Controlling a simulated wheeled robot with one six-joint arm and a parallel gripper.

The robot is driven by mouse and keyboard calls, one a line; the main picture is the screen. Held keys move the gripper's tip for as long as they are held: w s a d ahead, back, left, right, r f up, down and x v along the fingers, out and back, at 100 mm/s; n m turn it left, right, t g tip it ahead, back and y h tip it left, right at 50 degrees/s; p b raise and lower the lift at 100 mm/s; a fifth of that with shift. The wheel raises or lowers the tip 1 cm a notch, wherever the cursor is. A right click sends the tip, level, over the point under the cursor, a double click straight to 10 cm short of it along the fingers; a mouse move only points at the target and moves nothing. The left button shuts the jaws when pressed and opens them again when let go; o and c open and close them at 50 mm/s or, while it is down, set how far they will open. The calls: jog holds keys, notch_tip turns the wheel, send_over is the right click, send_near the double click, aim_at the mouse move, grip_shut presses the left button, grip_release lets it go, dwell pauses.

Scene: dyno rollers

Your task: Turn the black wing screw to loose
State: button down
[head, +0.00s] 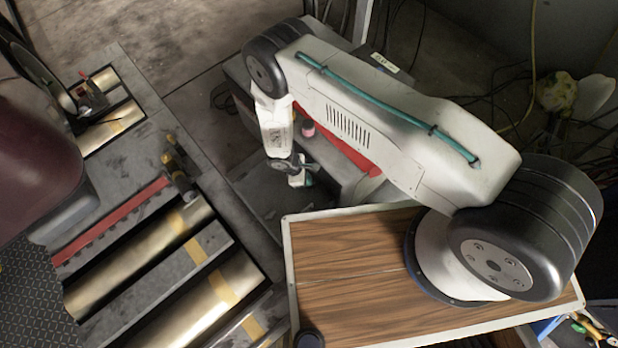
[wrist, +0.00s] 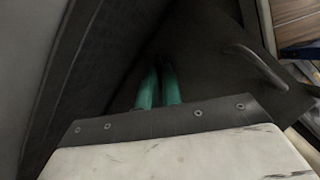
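I cannot make out a black wing screw for sure in either view. A small dark fitting with brass-coloured parts (head: 178,172) stands at the end of a red strip beside the rollers in the head view, too small to read. My gripper (head: 302,178) hangs low from my arm, left of the wooden top and apart from the rollers. In the wrist view its two green fingers (wrist: 160,85) lie close together with a narrow dark gap. Nothing shows between them, but their tips are in shadow.
Brass-coloured rollers (head: 140,258) with yellow tape lie in the grey floor frame at left. A dark red vehicle body (head: 35,165) stands over them. A grey cabinet with a red panel (head: 350,160) is close behind my gripper. Open concrete floor (head: 180,45) lies at the back left.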

jog(key=shift+s, duration=0.2)
jog(key=n, duration=0.1)
jog(key=n+t, duration=0.1)
jog(key=n, duration=0.1)
jog(key=shift+s+d+n, duration=0.15)
jog(key=shift+s+n, duration=0.1)
jog(key=shift+n, duration=0.05)
jog(key=shift+s+f+n+t+y, duration=0.15)
jog(key=shift+n+t, duration=0.25)
jog(key=shift+n, duration=0.6)
jog(key=shift+s+r+n+t+y, duration=0.15)
jog(key=shift+n+t, duration=0.25)
jog(key=shift+n, duration=0.6)
jog(key=shift+d+f, duration=0.1)
jog(key=shift+f, duration=0.05)
jog(key=c, duration=1.6)
grip_release()
jog(key=shift+o, duration=0.2)
jog(key=shift+w, duration=0.1)
jog(key=shift+r, duration=0.3)
jog(key=v, duration=0.7)
jog(key=shift+s+r, duration=0.25)
jog(key=shift+s, duration=0.05)
